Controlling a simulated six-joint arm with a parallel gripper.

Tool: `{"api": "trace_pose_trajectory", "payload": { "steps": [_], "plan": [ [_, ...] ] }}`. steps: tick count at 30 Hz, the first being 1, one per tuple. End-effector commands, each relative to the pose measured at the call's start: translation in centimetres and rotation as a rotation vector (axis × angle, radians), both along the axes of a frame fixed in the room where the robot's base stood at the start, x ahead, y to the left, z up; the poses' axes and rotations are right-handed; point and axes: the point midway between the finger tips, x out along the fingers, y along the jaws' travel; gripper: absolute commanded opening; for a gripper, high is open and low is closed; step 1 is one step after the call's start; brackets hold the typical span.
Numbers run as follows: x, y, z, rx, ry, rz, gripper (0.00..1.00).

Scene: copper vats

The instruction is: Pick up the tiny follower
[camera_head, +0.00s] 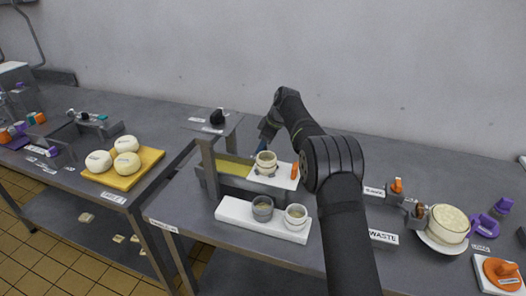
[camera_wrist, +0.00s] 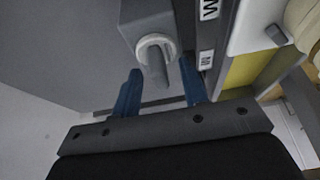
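In the wrist view, a small grey knob with a pale round base (camera_wrist: 155,55) stands out from a grey block (camera_wrist: 145,12). It may be the tiny follower; no label on it can be read. My gripper (camera_wrist: 160,78) has its two blue fingers apart, one on each side of the knob, and no clear contact shows. In the head view, my gripper (camera_head: 262,145) is low behind the cream mould (camera_head: 266,159), and the knob is hidden there. Other small knobbed pieces, orange (camera_head: 397,185) and brown (camera_head: 419,210), sit in grey holders to the right.
A white board (camera_head: 232,212) with two cups stands in front. A metal vat (camera_head: 211,180) with yellow liquid is beside the mould, near an orange piece (camera_head: 295,171). A cheese wheel (camera_head: 449,222) is at right, and a yellow board (camera_head: 150,160) with white balls at left.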

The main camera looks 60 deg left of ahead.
Motion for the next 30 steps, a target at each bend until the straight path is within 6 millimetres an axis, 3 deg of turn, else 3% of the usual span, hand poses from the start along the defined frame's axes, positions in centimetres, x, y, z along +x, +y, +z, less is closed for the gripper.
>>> {"api": "trace_pose_trajectory", "payload": {
  "steps": [7, 13, 23, 30],
  "plan": [
    [0.0, 0.1, -0.2, 0.001, 0.000, 0.000, 0.38],
    [0.0, 0.1, -0.2, 0.001, 0.000, 0.000, 0.00],
    [0.0, 0.1, 0.0, 0.002, -0.001, -0.001, 0.00],
    [0.0, 0.1, 1.9, 0.003, -0.002, 0.000, 0.00]
  ]
}}
